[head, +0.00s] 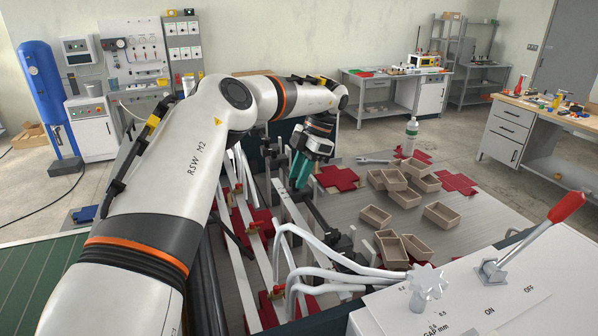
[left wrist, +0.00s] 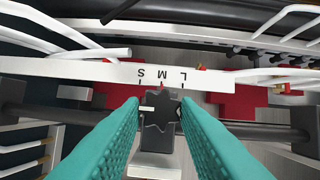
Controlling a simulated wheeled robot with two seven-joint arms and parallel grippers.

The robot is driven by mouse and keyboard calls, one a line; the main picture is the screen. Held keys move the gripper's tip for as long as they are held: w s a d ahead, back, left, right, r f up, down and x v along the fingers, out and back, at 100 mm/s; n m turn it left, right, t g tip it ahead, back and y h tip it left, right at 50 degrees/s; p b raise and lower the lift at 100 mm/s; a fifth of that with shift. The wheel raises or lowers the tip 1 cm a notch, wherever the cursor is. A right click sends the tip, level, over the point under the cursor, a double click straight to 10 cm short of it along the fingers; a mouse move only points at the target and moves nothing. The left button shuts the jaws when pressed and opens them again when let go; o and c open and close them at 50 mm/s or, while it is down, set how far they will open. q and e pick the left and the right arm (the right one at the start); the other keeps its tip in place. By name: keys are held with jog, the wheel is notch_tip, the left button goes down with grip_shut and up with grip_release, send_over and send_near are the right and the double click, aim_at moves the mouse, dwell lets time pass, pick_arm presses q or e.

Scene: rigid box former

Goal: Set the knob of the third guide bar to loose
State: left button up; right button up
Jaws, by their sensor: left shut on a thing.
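My left gripper (head: 297,186) reaches down among the white guide bars (head: 256,245) of the machine, its teal fingers pointing down. In the left wrist view its fingers (left wrist: 160,108) are closed on the two sides of a black star-shaped knob (left wrist: 160,119). A white mark shows on the knob's left part. Behind the knob runs a white bar (left wrist: 105,71) with the letters S, M and L, upside down, and a small red mark near M. I cannot tell from the frames which bar in the row this is. My right gripper is not in view.
Bent white rods (head: 325,250) stand close to the right of the bars. Open brown boxes (head: 440,214) and red flat blanks (head: 458,184) lie on the grey deck. A panel (head: 455,318) at front right carries a white star knob (head: 428,284) and a red-handled lever (head: 566,208).

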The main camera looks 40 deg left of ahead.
pick_arm(q)
jog(key=shift+r, duration=0.15)
jog(key=o, duration=1)
jog(key=shift+d, duration=0.1)
